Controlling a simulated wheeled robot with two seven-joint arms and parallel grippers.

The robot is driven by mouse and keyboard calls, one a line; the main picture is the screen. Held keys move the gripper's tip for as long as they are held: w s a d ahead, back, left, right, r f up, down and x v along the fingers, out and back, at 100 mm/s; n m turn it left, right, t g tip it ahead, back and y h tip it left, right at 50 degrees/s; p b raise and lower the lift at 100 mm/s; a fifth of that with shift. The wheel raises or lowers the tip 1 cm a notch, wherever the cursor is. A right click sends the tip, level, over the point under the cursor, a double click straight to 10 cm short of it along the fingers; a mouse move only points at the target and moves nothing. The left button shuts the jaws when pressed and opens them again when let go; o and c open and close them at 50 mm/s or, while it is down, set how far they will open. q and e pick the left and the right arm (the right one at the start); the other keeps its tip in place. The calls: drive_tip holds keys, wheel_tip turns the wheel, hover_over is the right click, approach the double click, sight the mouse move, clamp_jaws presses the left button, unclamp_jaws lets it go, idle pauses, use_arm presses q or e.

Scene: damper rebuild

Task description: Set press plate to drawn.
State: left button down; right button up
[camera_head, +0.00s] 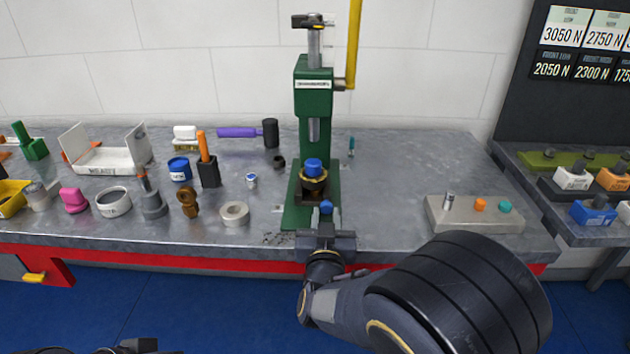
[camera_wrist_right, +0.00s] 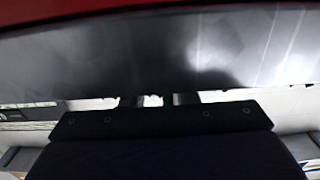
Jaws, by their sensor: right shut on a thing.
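The green arbor press (camera_head: 314,90) stands at the back middle of the bench. On its base is a dark press plate (camera_head: 312,196), with a brass-coloured ring and a blue-topped part (camera_head: 313,168) standing on it, under the ram. A small blue knob (camera_head: 326,206) shows at the plate's front. My right gripper (camera_head: 326,217) reaches in from the front and is shut on this knob; its fingers are small and partly hidden by the wrist. In the right wrist view the fingers are dark and the held thing cannot be made out. My left gripper (camera_head: 138,345) barely shows at the bottom edge.
A yellow press lever (camera_head: 353,45) rises at the upper right. A grey button box (camera_head: 474,214) sits at right. The bench between press and box is clear.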

drive_tip(key=s, duration=0.7)
drive_tip(key=shift+s, duration=0.2)
idle(1.5)
drive_tip(key=o, duration=0.8)
drive_tip(key=shift+o, duration=0.2)
drive_tip(key=s+p, duration=0.1)
drive_tip(key=s, duration=0.6)
drive_tip(key=shift+w, duration=0.15)
